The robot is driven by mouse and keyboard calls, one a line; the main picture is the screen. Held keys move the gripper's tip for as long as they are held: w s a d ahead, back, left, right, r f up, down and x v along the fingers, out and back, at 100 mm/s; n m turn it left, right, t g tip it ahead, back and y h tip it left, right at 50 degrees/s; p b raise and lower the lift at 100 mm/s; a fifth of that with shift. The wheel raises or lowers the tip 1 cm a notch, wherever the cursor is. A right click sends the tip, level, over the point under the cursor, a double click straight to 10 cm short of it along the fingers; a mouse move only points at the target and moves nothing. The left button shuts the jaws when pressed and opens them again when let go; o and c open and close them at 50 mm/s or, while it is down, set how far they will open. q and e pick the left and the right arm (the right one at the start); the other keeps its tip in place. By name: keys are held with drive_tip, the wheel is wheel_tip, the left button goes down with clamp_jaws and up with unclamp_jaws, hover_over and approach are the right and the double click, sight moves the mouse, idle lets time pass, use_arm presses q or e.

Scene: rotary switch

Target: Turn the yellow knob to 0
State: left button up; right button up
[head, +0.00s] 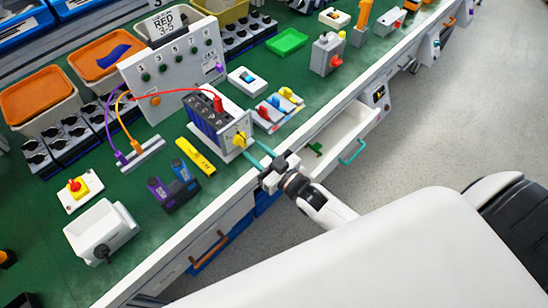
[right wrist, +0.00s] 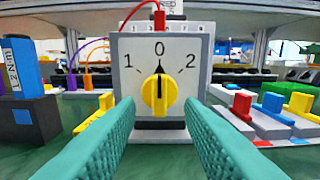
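The yellow knob (right wrist: 159,98) sits on the light face of the switch box (right wrist: 128,52), marked 1, 0 and 2. Its black pointer stands upright, toward the 0 at the top. In the head view the knob (head: 239,141) is on the box's front side, near the bench edge. My right gripper (head: 256,152) is just in front of it. Its two teal fingers are spread apart, one toward each side of the knob, with nothing between them; they look clear of the knob. My left gripper is not in view.
A red lead (head: 190,88) runs to the top of the box. Colored switches (right wrist: 258,112) stand to the right, and a yellow bar (head: 195,155) lies to the left. An open drawer (head: 340,135) juts out below the bench edge, beside my right gripper.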

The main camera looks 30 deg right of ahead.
drive_tip(key=v, duration=0.9)
drive_tip(key=shift+b, duration=0.45)
drive_tip(key=shift+w, duration=0.1)
drive_tip(key=s+d+f+m+g+h, duration=0.1)
drive_tip(key=s+d+f+g+h, duration=0.2)
drive_tip(key=f, duration=0.7)
drive_tip(key=s+f+g, duration=0.3)
drive_tip(key=s+f, duration=0.1)
drive_tip(key=f, duration=0.6)
drive_tip(key=s+d+f+m+g+h, duration=0.15)
drive_tip(key=s+f, duration=0.25)
drive_tip(key=f, duration=0.6)
drive_tip(key=s+f+g+h, duration=0.1)
drive_tip(key=s+f+g, duration=0.3)
drive_tip(key=s, duration=0.6)
drive_tip(key=s+f+g, duration=0.4)
drive_tip(key=s+f, duration=0.4)
drive_tip(key=s, duration=0.3)
drive_tip(key=shift+a+f+n+h, duration=0.3)
drive_tip(key=shift+n+h, duration=0.05)
drive_tip(key=shift+n, duration=0.1)
